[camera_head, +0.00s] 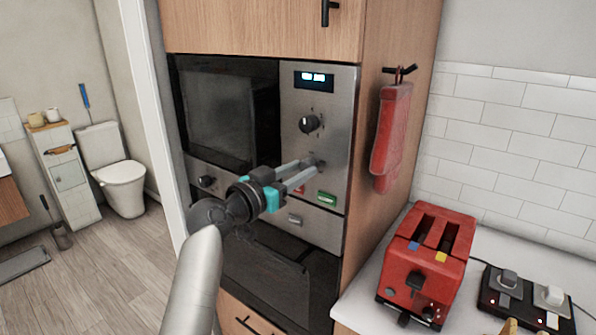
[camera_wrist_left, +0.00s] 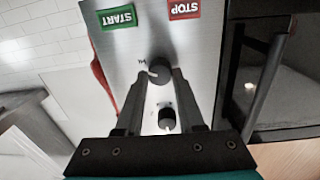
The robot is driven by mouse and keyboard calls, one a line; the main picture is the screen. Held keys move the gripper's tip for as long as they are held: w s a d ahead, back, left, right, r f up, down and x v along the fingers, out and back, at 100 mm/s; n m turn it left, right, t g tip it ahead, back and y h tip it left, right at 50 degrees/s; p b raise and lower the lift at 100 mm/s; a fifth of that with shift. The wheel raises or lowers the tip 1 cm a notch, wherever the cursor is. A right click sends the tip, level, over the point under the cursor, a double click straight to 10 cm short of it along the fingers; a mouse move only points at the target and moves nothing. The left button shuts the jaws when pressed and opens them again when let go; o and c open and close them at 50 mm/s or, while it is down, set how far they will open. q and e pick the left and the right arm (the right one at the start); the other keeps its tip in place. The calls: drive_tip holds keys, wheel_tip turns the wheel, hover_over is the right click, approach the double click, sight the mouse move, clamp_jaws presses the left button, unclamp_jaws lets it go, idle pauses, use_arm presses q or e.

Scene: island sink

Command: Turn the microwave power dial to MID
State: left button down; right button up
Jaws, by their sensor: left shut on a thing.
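The microwave (camera_head: 225,112) is built into a wooden cabinet, with a steel control panel (camera_head: 338,95) on its right side. The panel has an upper dark dial (camera_head: 309,123) and a lower dial (camera_head: 319,162). My left gripper (camera_head: 310,164) is shut on the lower dial, its fingers on either side of it. In the left wrist view, upside down, the gripped dial (camera_wrist_left: 160,70) sits between the fingertips, with the upper dial (camera_wrist_left: 167,120) between the fingers nearer the palm. Dial markings are too small to read clearly. My right gripper is out of view.
A green START label (camera_wrist_left: 117,17) and a red STOP label (camera_wrist_left: 184,9) are beside the gripped dial. A red mitt (camera_head: 392,135) hangs on the cabinet side. A red toaster (camera_head: 427,262) stands on the counter. An oven (camera_head: 265,275) is below.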

use_arm(q)
drive_tip(key=shift+n, duration=0.3)
drive_tip(key=n+p, duration=0.1)
drive_tip(key=n, duration=0.3)
drive_tip(key=shift+n, duration=0.4)
drive_tip(key=n+p, duration=0.2)
drive_tip(key=n, duration=0.4)
drive_tip(key=shift+f+p, duration=0.1)
drive_tip(key=shift+p, duration=0.2)
drive_tip(key=shift+n, duration=0.3)
drive_tip(key=c, duration=0.5)
unclamp_jaws()
